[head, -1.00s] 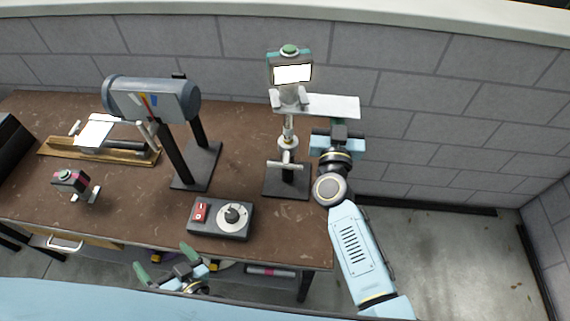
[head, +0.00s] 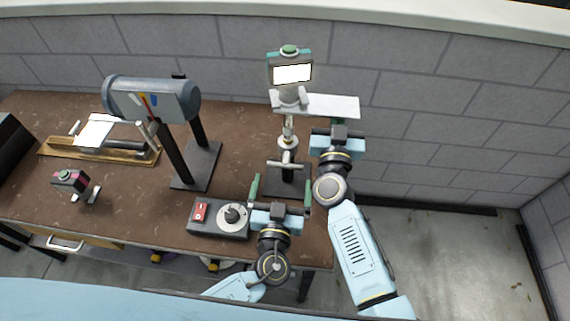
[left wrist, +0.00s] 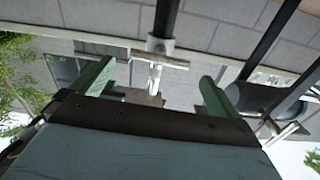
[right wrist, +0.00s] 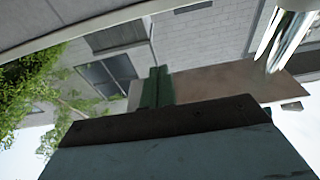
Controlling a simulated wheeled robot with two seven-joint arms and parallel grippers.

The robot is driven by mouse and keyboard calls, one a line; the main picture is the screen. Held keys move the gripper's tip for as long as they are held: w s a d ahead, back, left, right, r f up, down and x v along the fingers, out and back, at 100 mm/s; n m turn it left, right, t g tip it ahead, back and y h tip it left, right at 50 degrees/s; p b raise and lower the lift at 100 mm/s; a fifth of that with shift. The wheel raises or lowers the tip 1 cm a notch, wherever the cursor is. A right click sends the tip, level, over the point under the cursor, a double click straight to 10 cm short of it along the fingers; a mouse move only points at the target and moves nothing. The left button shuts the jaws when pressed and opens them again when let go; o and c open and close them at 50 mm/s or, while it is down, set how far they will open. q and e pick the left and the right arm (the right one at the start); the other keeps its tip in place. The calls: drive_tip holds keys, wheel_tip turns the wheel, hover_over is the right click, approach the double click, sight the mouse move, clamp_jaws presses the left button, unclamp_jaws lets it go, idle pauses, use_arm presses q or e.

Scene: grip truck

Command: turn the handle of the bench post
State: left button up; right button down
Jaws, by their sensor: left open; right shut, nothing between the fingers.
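The bench post (head: 288,128) stands on a dark base plate near the bench's right end. Its handle (head: 285,165) is a pale crossbar low on the post, and the crossbar also shows ahead in the left wrist view (left wrist: 160,61). My left gripper (head: 282,180) is open and empty, in front of the post. Its green fingers stand wide apart, with the handle beyond and between them in the left wrist view. My right gripper (head: 337,123) is right of the post, close to the pale plate. Its fingers are together and empty in the right wrist view (right wrist: 156,84).
A control box (head: 203,218) with a red switch and a dial lies just left of my left gripper. A grey cylinder on a stand (head: 150,98) is farther left. A pale plate (head: 330,105) juts right from the post below a lit screen (head: 292,74).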

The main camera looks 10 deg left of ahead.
sight(285, 164)
use_arm(q)
drive_tip(key=w, duration=0.6)
drive_tip(key=shift+w, duration=0.25)
drive_tip(key=c, duration=0.9)
